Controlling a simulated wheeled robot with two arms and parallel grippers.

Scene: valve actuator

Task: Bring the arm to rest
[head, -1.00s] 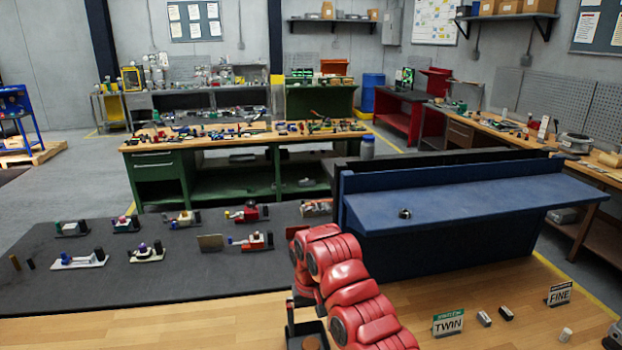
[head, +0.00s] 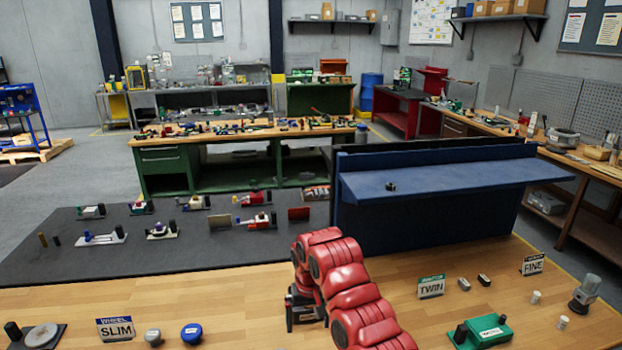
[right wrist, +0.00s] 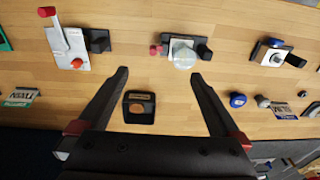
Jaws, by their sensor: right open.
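My right gripper (head: 304,318) shows in the head view at the end of my red arm, above the wooden bench and pointing down. Beyond the fingertips is a pale plate with a round clear part and a red knob (right wrist: 182,52). My left arm and gripper are not in view.
A blue raised shelf (head: 450,178) stands behind the arm at right. Signs SLIM (head: 115,328) and TWIN (head: 431,286), a green device (head: 484,332) and a blue cap (head: 191,333) are on the bench. Small assemblies stand on the dark mat (head: 120,260). Bare wood surrounds the gripper.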

